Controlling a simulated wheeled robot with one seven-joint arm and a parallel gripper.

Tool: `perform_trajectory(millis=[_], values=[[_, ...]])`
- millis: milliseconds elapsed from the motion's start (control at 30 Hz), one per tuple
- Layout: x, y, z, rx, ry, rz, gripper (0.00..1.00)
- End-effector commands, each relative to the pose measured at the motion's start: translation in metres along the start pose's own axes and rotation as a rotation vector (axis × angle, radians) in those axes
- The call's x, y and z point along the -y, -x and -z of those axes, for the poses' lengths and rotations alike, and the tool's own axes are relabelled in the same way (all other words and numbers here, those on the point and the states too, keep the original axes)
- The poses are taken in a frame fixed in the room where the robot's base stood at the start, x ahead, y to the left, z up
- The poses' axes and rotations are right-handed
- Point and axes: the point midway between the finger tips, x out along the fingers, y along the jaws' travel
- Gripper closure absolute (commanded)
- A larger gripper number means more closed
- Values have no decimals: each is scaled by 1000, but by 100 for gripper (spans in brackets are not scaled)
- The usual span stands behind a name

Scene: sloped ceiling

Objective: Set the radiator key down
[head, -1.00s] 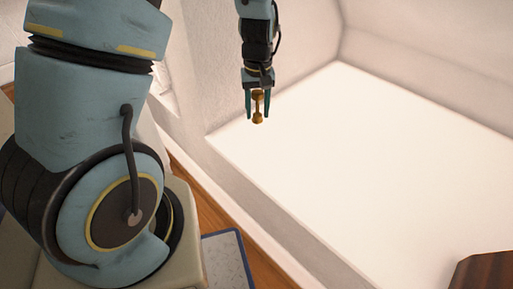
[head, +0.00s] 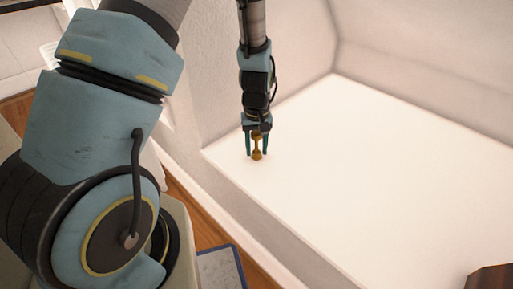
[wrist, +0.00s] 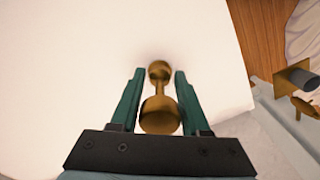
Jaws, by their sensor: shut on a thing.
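The radiator key (head: 257,154) is a small brass-coloured piece with a knob at each end and a thin neck. It hangs upright between the teal fingers of my gripper (head: 257,150) at the left end of a white ledge (head: 370,170). In the wrist view the key (wrist: 160,114) sits between the two fingers (wrist: 160,95), its far knob toward the white surface (wrist: 70,70). My gripper is shut on it. The key's lower end is at or just above the ledge; I cannot tell whether it touches.
The ledge is bare around the key, with walls behind it. A dark wooden object (head: 491,277) is at the lower right. A blue-edged mat (head: 220,270) lies on the wooden floor below the ledge's front. A brass fitting (wrist: 305,108) shows at right in the wrist view.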

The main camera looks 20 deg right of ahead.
Motion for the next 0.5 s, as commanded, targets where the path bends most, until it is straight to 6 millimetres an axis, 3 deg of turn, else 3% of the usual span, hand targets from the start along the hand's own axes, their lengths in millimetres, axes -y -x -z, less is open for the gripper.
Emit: perform_trajectory(millis=[200, 233, 500], values=[[0, -4, 0, 0, 0, 0, 100], [0, -2, 0, 0, 0, 0, 51], [0, -2, 0, 0, 0, 0, 24]])
